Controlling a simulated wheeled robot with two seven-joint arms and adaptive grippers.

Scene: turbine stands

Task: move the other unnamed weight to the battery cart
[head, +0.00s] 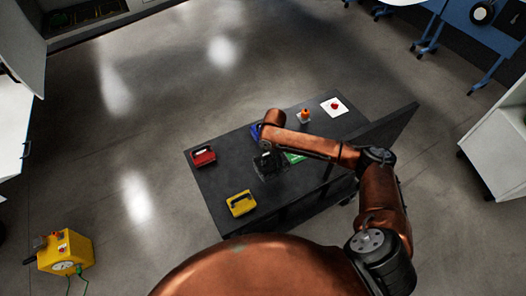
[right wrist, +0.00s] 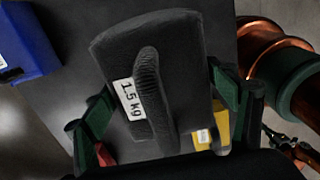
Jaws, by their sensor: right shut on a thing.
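A black weight with a raised handle and a "1.5 kg" label (right wrist: 132,99) fills the middle of the right wrist view. My right gripper (right wrist: 162,105) has its green-padded fingers on both sides of this weight and is shut on it. In the head view my right gripper (head: 268,158) is over the middle of the dark cart top (head: 221,182). I cannot tell whether the weight touches the top. A red weight (head: 203,156), a yellow weight (head: 241,203) and a blue weight (head: 255,131) are around it. My left gripper is out of view. I cannot tell which thing is the battery cart.
An orange object (head: 304,116) and a white sheet with a red spot (head: 334,106) are at the far end. A yellow box (head: 66,252) stands on the floor at lower left.

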